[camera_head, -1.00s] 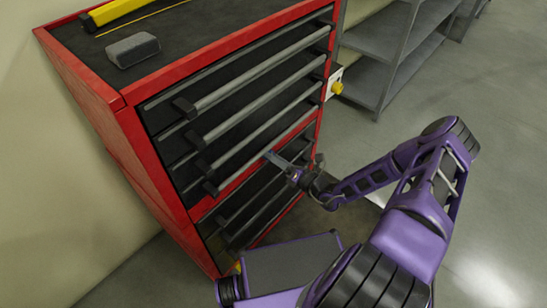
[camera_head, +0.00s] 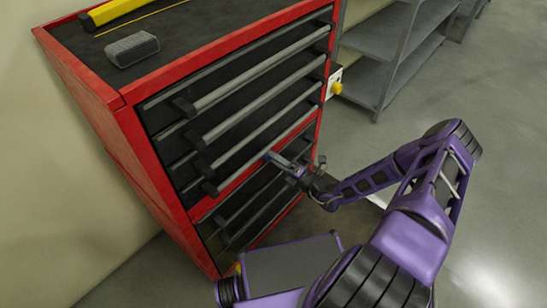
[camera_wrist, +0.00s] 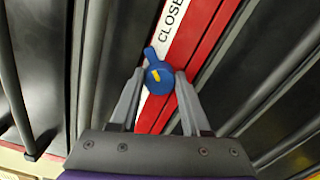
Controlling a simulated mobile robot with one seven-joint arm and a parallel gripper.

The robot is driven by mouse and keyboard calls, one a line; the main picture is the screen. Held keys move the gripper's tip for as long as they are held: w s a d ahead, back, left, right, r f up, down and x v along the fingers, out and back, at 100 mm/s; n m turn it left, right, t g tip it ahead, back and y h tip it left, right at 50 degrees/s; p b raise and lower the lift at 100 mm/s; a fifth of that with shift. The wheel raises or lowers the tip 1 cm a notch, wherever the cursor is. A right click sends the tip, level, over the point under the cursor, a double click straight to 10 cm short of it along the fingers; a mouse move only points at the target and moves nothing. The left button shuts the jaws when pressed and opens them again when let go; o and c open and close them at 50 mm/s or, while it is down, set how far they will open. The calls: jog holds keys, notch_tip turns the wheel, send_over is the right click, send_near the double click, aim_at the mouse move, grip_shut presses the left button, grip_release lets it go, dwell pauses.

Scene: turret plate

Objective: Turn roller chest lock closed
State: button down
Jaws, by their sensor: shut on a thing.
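The red roller chest (camera_head: 118,105) with dark drawers stands at the left in the head view. Its lock is a round blue knob (camera_wrist: 159,78) with a short lever and a yellow mark, set on the red strip between drawers in the wrist view. The knob's lever points up and slightly left, beside a white label (camera_wrist: 176,22) reading "CLOSE", its end cut off. My gripper (camera_wrist: 160,88) is shut on the knob, one finger on each side. In the head view my gripper (camera_head: 275,160) reaches the chest front, and the knob is mostly hidden there.
Long drawer handles (camera_head: 260,100) stick out above and below the lock. A grey block (camera_head: 132,49) and a yellow tool (camera_head: 115,11) lie on the chest top. A yellow button box (camera_head: 336,85) is on the chest's right side. Grey shelves (camera_head: 385,55) stand behind; floor at right is clear.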

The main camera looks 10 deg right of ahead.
jog(key=shift+c, duration=1.8)
grip_release()
jog(key=shift+s, duration=0.1)
jog(key=v, duration=1.7)
jog(key=shift+d, duration=0.2)
jog(key=shift+s, duration=0.1)
